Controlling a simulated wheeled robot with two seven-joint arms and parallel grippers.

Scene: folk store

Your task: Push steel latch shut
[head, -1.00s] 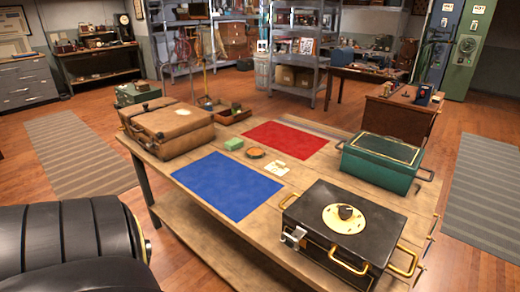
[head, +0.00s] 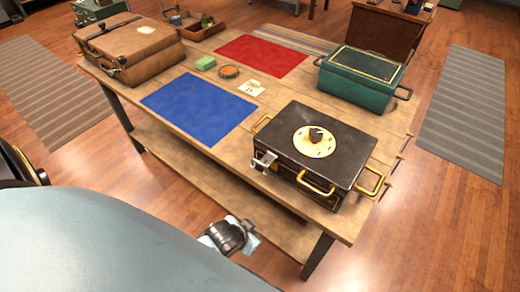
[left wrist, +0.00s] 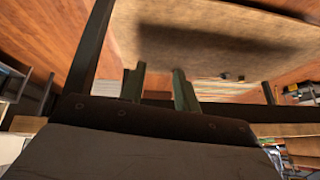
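The steel latch (head: 264,161) is a small silver piece at the left front corner of a black box (head: 318,157) in the head view. It seems to stick out from the box's side; its exact angle is too small to tell. My right gripper is not in view.
The box stands at the near right end of a wooden table (head: 205,148) with a lower shelf.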

